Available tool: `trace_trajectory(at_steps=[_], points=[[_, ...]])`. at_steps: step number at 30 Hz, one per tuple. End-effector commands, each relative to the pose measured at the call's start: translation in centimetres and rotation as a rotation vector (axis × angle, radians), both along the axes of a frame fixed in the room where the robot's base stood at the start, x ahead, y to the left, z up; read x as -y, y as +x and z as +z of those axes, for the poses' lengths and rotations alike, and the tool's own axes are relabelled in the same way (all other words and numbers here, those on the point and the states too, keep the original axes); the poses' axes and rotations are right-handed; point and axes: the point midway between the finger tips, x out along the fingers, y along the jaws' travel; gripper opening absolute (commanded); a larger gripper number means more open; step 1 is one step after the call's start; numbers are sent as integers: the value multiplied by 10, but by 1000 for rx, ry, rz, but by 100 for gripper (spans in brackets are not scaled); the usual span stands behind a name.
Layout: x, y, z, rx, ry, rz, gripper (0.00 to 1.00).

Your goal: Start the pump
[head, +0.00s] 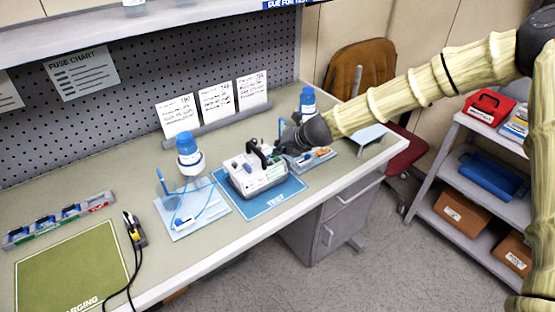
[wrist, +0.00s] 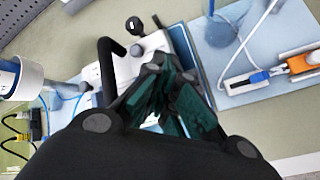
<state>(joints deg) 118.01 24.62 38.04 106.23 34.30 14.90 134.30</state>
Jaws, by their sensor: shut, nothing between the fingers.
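The white pump (head: 258,180) with a black carry handle stands upright on the blue TEST mat (head: 284,193) in the head view. In the wrist view the pump (wrist: 120,70) is partly hidden behind my gripper, and a black knob-like part shows at its far end. My gripper (head: 283,149) is at the pump's right rear side, close to the handle. In the wrist view its dark green-black fingers (wrist: 160,88) are closed together, empty, over the pump's edge. I cannot tell whether they touch the pump. The pump's display and buttons are not readable.
A pale tray (head: 215,212) with a blue-capped bottle (head: 188,150) stands left of the pump. Another tray with an orange part (wrist: 303,63) lies right. Cards (head: 216,98) stand behind. A charging mat (head: 70,268), black cable and battery strip (head: 58,221) are at left.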

Motion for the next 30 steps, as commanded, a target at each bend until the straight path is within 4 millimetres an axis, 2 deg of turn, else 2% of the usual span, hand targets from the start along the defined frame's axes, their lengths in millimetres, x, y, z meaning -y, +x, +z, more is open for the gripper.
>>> trace_trajectory(at_steps=[30], points=[[0, 0, -8, 0, 0, 0, 0]])
